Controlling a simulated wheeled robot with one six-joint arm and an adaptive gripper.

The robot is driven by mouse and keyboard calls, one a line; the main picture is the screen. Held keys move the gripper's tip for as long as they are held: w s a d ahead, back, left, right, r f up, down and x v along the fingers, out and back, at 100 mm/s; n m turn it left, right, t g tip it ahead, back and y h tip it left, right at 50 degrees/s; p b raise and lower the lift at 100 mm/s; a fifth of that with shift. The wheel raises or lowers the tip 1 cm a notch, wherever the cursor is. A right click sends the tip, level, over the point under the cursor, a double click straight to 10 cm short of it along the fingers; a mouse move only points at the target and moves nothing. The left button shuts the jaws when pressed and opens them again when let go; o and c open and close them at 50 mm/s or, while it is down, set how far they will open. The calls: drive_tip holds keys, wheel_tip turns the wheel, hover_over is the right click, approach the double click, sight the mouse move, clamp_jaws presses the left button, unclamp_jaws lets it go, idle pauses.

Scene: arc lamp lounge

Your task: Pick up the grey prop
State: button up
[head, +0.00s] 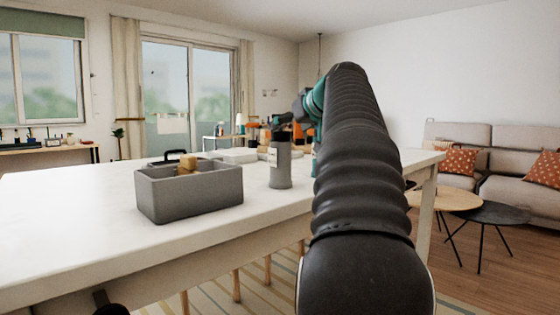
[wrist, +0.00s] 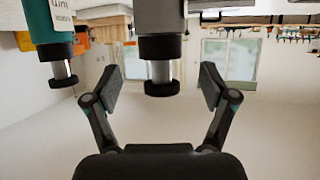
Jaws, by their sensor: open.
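A grey bottle-shaped prop (head: 280,168) with a pale label and a dark top stands upright on the white table. My gripper (head: 280,122) is by its top in the head view, small and partly hidden by my arm. In the wrist view, which looks upside down, the grey prop (wrist: 161,48) hangs in from the top edge, its narrow neck and dark cap lowest. My open gripper (wrist: 158,82) has one finger on each side of the cap, with a clear gap on both sides. Whether the prop is fully between the fingers in depth, I cannot tell.
A teal bottle (wrist: 46,28) with a white label stands close beside the prop; it is mostly hidden behind my arm in the head view (head: 314,160). A grey caddy (head: 190,195) holding a tan block (head: 187,164) stands left on the white table (head: 60,225).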

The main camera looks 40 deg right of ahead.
sight(283, 130)
drive_tip(key=shift+x, duration=2.75)
drive_tip(key=shift+a, duration=0.1)
clamp_jaws()
